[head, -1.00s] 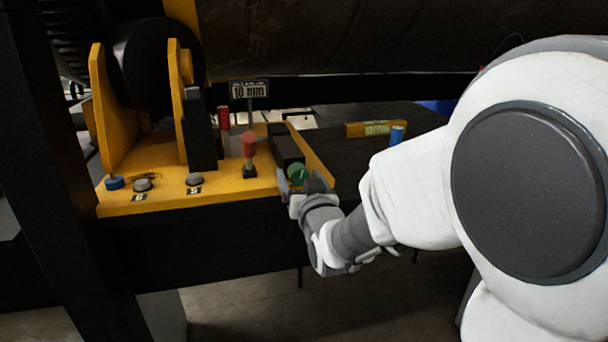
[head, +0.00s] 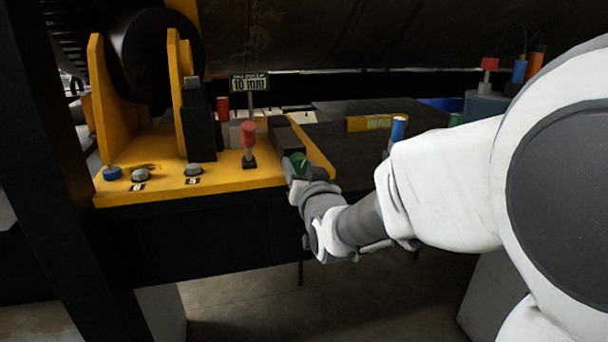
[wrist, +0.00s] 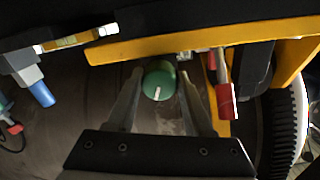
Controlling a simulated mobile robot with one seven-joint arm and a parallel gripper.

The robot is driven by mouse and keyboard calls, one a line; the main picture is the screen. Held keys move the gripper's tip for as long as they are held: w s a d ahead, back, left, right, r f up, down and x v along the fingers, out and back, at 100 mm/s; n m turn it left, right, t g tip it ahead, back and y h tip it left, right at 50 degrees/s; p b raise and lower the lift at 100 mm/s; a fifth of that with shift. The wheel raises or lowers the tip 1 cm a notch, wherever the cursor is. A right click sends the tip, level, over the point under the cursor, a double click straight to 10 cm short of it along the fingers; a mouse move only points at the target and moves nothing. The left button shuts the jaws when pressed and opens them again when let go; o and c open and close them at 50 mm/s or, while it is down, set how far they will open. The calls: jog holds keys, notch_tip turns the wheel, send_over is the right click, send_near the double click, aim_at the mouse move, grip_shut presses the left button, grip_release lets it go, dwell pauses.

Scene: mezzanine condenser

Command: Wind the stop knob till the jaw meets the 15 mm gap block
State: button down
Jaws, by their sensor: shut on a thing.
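The stop knob, a round green knob with a white pointer line (head: 299,162), is at the right front of the yellow bench fixture. It also shows in the wrist view (wrist: 159,81). My gripper (head: 297,168) is shut on the knob, with one finger on each side of it in the wrist view (wrist: 160,84). A dark block (head: 287,138) sits just behind the knob. A pale grey block (head: 238,133) stands left of it, partly hidden by a red-topped lever. I cannot tell which is the jaw or the gap block, or whether they touch.
A yellow level (head: 368,123) and a blue cylinder (head: 398,128) are at the right.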

jog(key=shift+f+m+b, duration=0.2)
jog(key=shift+m+b, duration=0.4)
jog(key=shift+b, duration=0.05)
jog(key=shift+r, duration=0.2)
jog(key=shift+c, duration=1.4)
grip_release()
jog(key=shift+s, duration=0.15)
